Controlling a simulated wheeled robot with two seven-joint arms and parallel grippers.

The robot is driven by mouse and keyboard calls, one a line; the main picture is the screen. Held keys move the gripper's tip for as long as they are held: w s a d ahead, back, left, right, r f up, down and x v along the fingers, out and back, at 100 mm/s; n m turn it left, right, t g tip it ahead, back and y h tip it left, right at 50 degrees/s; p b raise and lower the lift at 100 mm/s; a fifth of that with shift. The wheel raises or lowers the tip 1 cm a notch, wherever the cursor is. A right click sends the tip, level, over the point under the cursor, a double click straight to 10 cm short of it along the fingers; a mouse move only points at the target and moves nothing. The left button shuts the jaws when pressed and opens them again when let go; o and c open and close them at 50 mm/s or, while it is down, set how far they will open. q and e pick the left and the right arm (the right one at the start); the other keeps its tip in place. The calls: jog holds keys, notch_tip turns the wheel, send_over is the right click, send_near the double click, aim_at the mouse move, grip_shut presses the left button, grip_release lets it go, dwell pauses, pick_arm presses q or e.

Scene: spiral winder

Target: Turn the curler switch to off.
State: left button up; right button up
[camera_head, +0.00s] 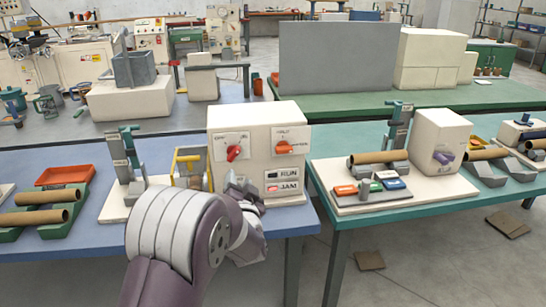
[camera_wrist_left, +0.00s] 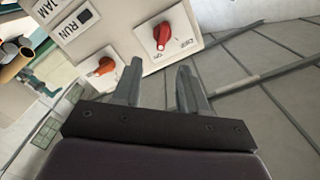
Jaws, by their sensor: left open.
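The curler switch is a red knob (camera_head: 233,153) on the left of the cream control box's front (camera_head: 255,120). In the left wrist view the red knob (camera_wrist_left: 162,34) is on a white plate with two small labels, and a pale mark on it faces down toward the label that seems to read ON. My left gripper (camera_head: 237,183) is in front of the panel, below the knob. In the left wrist view the left gripper (camera_wrist_left: 160,68) is open and empty, its fingertips short of the knob and apart from it. My right gripper is not in view.
An orange knob (camera_head: 284,148) is right of the red one, above the RUN (camera_head: 287,174) and JAM (camera_head: 286,187) labels. A yellow-framed part (camera_head: 190,160) stands close left of the box. A second station (camera_head: 440,140) is on the green table at right.

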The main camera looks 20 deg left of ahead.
aim_at(234, 157)
pick_arm(q)
jog(key=x, duration=1.1)
jog(key=shift+w+a+p, duration=0.1)
jog(key=shift+a+p, duration=0.2)
jog(key=shift+a, duration=0.05)
jog(key=shift+w+a, duration=0.2)
jog(key=shift+w, duration=0.35)
grip_shut()
